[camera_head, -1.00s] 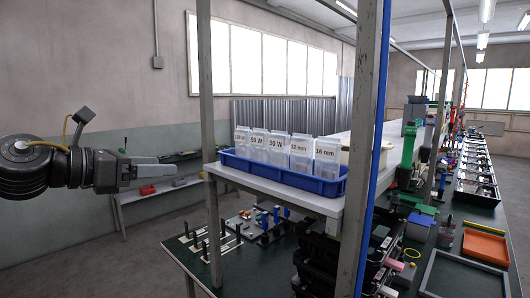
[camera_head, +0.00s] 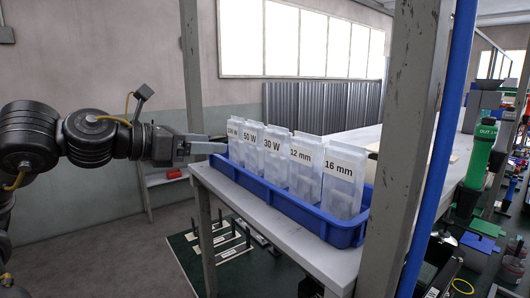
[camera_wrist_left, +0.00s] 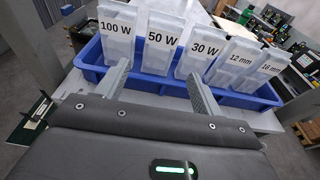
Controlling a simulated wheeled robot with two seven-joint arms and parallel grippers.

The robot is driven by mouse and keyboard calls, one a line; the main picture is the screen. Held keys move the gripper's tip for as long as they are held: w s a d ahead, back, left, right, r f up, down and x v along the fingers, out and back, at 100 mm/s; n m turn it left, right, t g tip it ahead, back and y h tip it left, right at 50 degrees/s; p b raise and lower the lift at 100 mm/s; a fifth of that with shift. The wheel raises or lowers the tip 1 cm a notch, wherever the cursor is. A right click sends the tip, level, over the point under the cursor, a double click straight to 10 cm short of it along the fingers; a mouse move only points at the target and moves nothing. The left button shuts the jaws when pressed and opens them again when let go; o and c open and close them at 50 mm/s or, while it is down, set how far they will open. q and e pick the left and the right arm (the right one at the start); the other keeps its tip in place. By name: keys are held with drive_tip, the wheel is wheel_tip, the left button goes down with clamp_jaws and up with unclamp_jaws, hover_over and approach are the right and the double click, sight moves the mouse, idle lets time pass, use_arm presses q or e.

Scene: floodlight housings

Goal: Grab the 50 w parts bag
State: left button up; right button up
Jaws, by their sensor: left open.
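The 50 W parts bag (camera_head: 251,150) is a clear bag with a white label, upright in a blue bin (camera_head: 290,203) on a shelf. In the left wrist view the 50 W bag (camera_wrist_left: 157,45) stands between the 100 W bag (camera_wrist_left: 116,32) and the 30 W bag (camera_wrist_left: 203,50). My left gripper (camera_head: 215,146) is open and empty at the left end of the bin. In the left wrist view its fingers (camera_wrist_left: 158,78) are spread wide in front of the bin, with the 50 W bag beyond the gap. My right gripper is not seen.
Bags labelled 12 mm (camera_head: 304,172) and 16 mm (camera_head: 343,182) stand in the same bin, close together. A grey upright post (camera_head: 191,80) rises by the shelf's left end, near my left arm. Another post (camera_head: 412,110) stands right of the bin.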

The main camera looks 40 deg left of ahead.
sight(250, 144)
use_arm(q)
drive_tip(key=p+x, duration=0.1)
drive_tip(key=x, duration=0.1)
drive_tip(key=shift+w+d+r+p, duration=0.1)
drive_tip(key=shift+w+d+p, duration=0.1)
drive_tip(key=shift+w+p, duration=0.15)
drive_tip(key=x, duration=0.3)
drive_tip(key=shift+a, duration=0.15)
drive_tip(key=shift+p, duration=0.4)
drive_tip(key=p+x, duration=0.2)
drive_tip(key=x, duration=0.2)
drive_tip(key=shift+w, duration=0.3)
drive_tip(key=shift+w+d+f, duration=0.2)
drive_tip(key=shift+s, duration=0.2)
drive_tip(key=shift+c, duration=0.6)
drive_tip(key=c, duration=0.7)
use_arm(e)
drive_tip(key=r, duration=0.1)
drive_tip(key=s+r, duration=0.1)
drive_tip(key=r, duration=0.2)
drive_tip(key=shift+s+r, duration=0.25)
use_arm(q)
drive_tip(key=shift+r, duration=0.1)
